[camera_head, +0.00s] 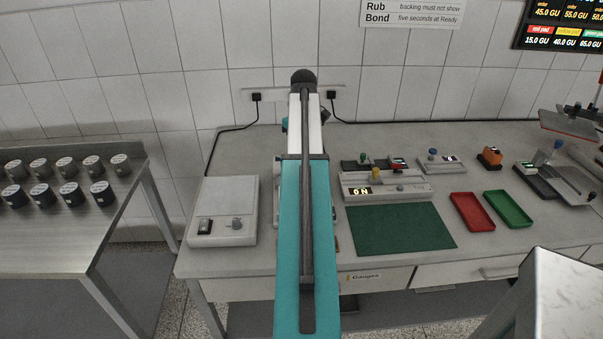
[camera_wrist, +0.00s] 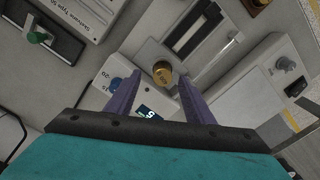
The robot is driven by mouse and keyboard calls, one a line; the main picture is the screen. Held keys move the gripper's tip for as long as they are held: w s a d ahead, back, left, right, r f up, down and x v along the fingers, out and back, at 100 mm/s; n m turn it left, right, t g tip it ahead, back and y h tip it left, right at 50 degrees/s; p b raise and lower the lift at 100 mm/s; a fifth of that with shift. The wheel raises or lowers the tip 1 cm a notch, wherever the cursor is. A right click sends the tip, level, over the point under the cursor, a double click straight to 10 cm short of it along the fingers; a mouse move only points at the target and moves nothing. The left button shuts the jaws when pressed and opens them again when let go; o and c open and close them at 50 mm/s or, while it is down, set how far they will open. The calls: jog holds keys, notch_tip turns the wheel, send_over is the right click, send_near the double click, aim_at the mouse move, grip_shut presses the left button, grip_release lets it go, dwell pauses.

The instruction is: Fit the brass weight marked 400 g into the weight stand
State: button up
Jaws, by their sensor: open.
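A brass cylinder (camera_wrist: 163,73) shows in the wrist view, with a dark mark on its top that I cannot read. It sits at the near end of a pale grey device (camera_wrist: 178,58) with a dark slot. My gripper (camera_wrist: 157,88) is open, its two purple fingers pointing toward the brass cylinder, one on either side in the picture. I see no contact, and the depth gap is unclear. Another brass piece is cut off at the top right of the wrist view. I cannot tell which is the 400 g weight, nor identify the weight stand. In the head view my arm hides my gripper.
A grey box (camera_head: 222,210) with a switch and knob stands left of my arm. A green mat (camera_head: 400,229), red tray (camera_head: 472,211) and green tray (camera_head: 508,209) lie right. Several small devices stand behind. Several dark cylinders stand on the left table (camera_head: 45,235).

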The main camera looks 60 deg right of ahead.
jog(key=shift+f, duration=0.1)
jog(key=shift+w+a+f+p, duration=0.1)
jog(key=shift+f+p, duration=0.25)
jog(key=shift+f, duration=0.3)
jog(key=shift+w+a+f+p, duration=0.1)
jog(key=shift+f+p, duration=0.25)
jog(key=shift+f, duration=1.5)
grip_shut()
